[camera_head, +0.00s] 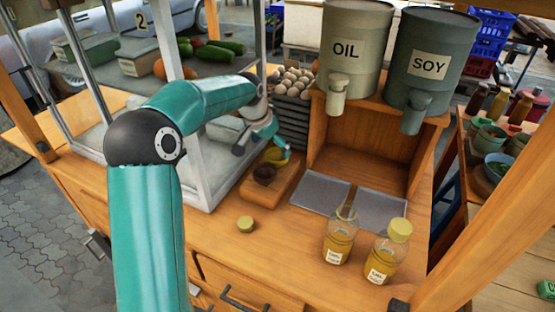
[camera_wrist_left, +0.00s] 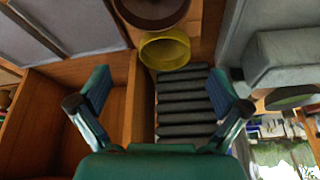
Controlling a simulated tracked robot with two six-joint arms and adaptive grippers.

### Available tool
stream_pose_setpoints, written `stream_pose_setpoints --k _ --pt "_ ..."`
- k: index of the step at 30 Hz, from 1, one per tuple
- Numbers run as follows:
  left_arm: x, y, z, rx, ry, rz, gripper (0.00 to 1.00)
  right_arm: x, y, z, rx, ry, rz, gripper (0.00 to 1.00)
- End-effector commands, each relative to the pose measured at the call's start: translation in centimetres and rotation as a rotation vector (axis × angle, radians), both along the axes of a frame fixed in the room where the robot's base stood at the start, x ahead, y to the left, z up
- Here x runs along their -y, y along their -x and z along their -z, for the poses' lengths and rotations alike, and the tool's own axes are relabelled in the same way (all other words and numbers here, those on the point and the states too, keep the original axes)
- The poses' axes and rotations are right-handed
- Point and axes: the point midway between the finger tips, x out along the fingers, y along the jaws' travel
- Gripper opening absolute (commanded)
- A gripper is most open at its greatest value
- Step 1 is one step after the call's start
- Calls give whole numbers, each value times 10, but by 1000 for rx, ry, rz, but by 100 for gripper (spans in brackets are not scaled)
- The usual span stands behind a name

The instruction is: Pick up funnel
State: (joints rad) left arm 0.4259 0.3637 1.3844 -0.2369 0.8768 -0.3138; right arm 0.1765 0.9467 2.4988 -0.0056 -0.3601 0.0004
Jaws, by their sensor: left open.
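The yellow funnel (camera_head: 277,156) is at the back of a small wooden board (camera_head: 258,192), just behind a dark brown clay bowl (camera_head: 264,173). In the left wrist view the funnel (camera_wrist_left: 165,50) shows as a yellow ring with an open mouth, just beyond my fingertips, next to the brown bowl (camera_wrist_left: 152,12). My left gripper (camera_head: 280,143) is close to the funnel in the head view and partly covers it. In the left wrist view my left gripper (camera_wrist_left: 157,88) is open, its two fingers wide apart with nothing between them. My right gripper is not in view.
A grey slatted crate (camera_head: 292,118) with eggs stands behind the board. A wooden stand (camera_head: 370,150) with oil and soy dispensers is to the right. Two labelled bottles (camera_head: 339,240) and a yellow-green lid (camera_head: 246,224) are at the front. A glass-sided case frame (camera_head: 195,170) is to the left.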

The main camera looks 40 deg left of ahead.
Motion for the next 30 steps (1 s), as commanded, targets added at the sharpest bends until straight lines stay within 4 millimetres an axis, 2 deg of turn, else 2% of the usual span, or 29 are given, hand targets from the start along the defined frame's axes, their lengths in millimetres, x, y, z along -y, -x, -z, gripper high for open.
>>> stream_pose_setpoints --k 3,8,18,27,30 --pt "-1 -4 10 -1 0 0 100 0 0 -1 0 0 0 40" --pt "-3 -8 17 -1 0 -1 100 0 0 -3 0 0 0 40" --pt "-11 -28 54 -2 1 -1 100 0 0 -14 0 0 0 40" --pt "-12 -30 58 1 -1 -1 100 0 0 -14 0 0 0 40" --pt "-12 -30 58 1 -1 0 83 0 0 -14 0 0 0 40"
